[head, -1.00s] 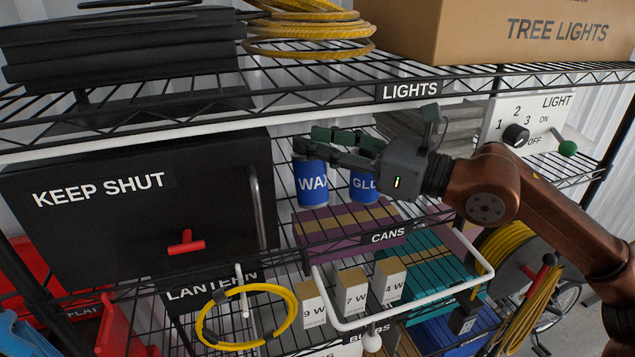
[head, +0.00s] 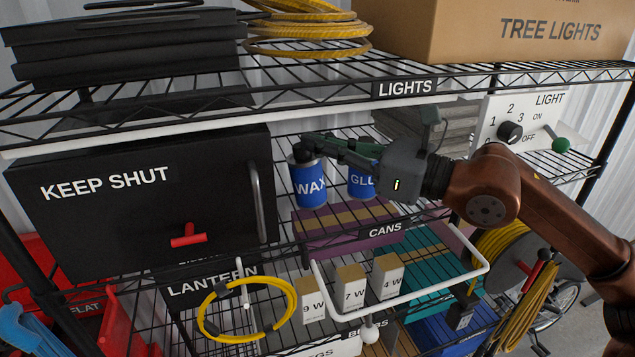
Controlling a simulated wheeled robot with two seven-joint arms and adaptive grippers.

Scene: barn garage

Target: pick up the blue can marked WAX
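The blue can marked WAX (head: 309,186) stands on the middle shelf, slightly tilted in the picture, with a dark top. My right gripper (head: 318,150) reaches in from the right, its dark green fingers at the can's upper edge. The fingers overlap the top in the picture; I cannot tell whether they press on it or how far apart they are. A second blue can marked GLU (head: 361,181), its label partly hidden, stands just right of it, below my gripper. My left gripper is not in view.
A black KEEP SHUT box (head: 130,215) stands close left of the cans. A purple box (head: 345,230) lies in front below them. The wire shelf marked LIGHTS (head: 404,89) runs above my gripper. A light switch panel (head: 525,115) stands at the right.

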